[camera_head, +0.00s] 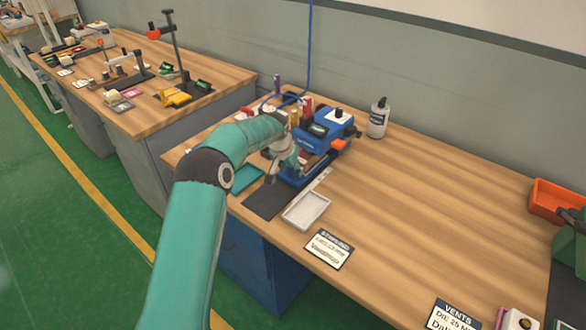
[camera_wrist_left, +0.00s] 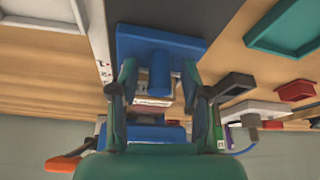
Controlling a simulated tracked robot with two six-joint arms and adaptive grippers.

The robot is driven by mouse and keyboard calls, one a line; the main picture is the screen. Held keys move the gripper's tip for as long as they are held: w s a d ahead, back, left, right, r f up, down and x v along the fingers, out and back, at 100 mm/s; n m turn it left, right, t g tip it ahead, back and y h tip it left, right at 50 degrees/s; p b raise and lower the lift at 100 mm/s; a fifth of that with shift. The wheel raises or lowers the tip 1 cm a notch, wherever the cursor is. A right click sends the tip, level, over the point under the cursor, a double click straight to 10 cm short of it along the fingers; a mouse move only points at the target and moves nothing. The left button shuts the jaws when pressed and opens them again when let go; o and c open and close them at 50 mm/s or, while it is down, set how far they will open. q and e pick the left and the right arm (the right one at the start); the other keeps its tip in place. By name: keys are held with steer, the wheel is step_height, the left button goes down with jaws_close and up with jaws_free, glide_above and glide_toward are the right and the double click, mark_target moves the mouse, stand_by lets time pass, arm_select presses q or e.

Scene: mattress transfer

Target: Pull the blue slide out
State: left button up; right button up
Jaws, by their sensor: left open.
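The blue slide (camera_wrist_left: 133,42) shows in the left wrist view as a flat blue plate with a rounded blue handle (camera_wrist_left: 160,78) standing out from it. In the head view the blue machine (camera_head: 318,128) stands at the back of the near bench, and my arm covers part of its front. My left gripper (camera_head: 287,168) is at the machine's front. In the left wrist view the open fingers of my left gripper (camera_wrist_left: 160,70) stand on either side of the handle. I cannot tell whether they touch it. My right gripper is not in view.
A dark mat (camera_head: 266,202), a pale tray (camera_head: 306,211) and a teal tray (camera_head: 248,178) lie before the machine. A white bottle (camera_head: 377,120) stands behind right. A label card (camera_head: 329,249) lies near the front edge. The middle right of the bench is clear; an orange bin (camera_head: 556,199) sits far right.

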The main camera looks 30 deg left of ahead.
arm_select(q)
jaws_close()
stand_by(0.3)
steer(key=shift+d, duration=0.1)
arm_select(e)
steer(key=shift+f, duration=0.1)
